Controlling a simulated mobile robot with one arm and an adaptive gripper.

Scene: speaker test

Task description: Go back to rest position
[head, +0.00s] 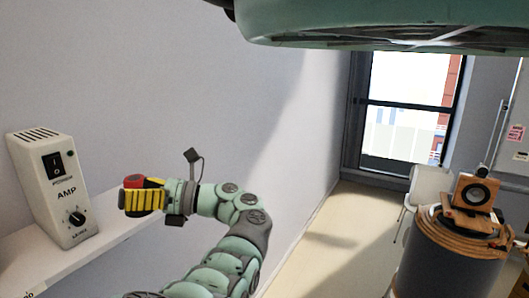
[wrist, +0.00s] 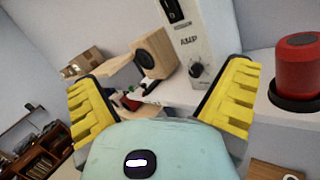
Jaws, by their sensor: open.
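My gripper (head: 142,199) has yellow ridged fingers and is in front of the white shelf, to the right of the amp. In the wrist view my gripper (wrist: 162,80) has its two fingers spread wide with nothing between them. The white amp (head: 66,192) stands on the shelf with a black switch and a knob; it also shows beyond the fingers in the wrist view (wrist: 190,45). A red cylindrical speaker (wrist: 299,66) stands upright on a dark round base at the right, apart from the fingers. In the head view the speaker (head: 133,181) is partly hidden behind my gripper.
The white shelf (head: 98,243) runs along the wall. A wooden speaker (head: 474,195) sits on a dark round stand (head: 448,262) at the right, near a white chair (head: 428,184). Another wooden speaker (wrist: 155,52) shows in the wrist view. The floor (head: 335,235) between is clear.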

